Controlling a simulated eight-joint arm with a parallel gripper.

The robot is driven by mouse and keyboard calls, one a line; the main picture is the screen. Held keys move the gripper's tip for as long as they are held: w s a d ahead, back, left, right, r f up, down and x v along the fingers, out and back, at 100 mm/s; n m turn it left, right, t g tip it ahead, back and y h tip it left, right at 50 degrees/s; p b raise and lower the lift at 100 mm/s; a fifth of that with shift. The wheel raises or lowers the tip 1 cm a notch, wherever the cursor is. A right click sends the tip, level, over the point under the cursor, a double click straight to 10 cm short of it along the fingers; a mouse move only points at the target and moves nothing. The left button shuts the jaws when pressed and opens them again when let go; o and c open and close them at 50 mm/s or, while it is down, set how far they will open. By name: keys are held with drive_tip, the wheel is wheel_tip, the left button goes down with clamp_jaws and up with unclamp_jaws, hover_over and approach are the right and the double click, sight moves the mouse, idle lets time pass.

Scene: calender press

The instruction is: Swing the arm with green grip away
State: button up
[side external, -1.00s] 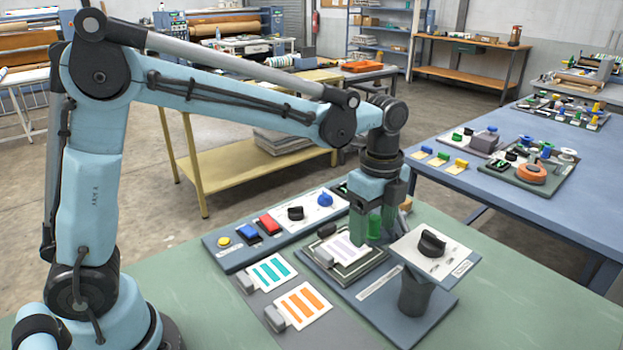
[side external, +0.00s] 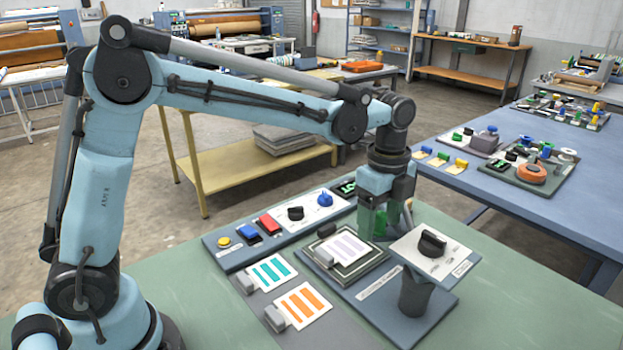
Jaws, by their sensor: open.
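My gripper (side external: 378,222) is open and points down, just behind and right of the printed card with pale purple stripes (side external: 348,247). Green surfaces (side external: 377,222) show at its fingers. I cannot tell whether they are the green grip or parts of the fingers. The arm that carries the grip cannot be made out; my gripper and the tilted panel hide that area. The card lies on a dark-rimmed square plate (side external: 345,275).
A tilted panel with a black knob (side external: 432,243) stands on a post close to the right of my gripper. A control strip with buttons and knobs (side external: 270,232) lies to the left. Teal-striped (side external: 270,272) and orange-striped cards (side external: 303,304) lie in front. The green tabletop at right is clear.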

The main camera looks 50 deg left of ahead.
sight(391, 227)
drive_tip(key=shift+w, duration=0.9)
drive_tip(key=shift+w+d, duration=0.2)
drive_tip(key=shift+w, duration=0.4)
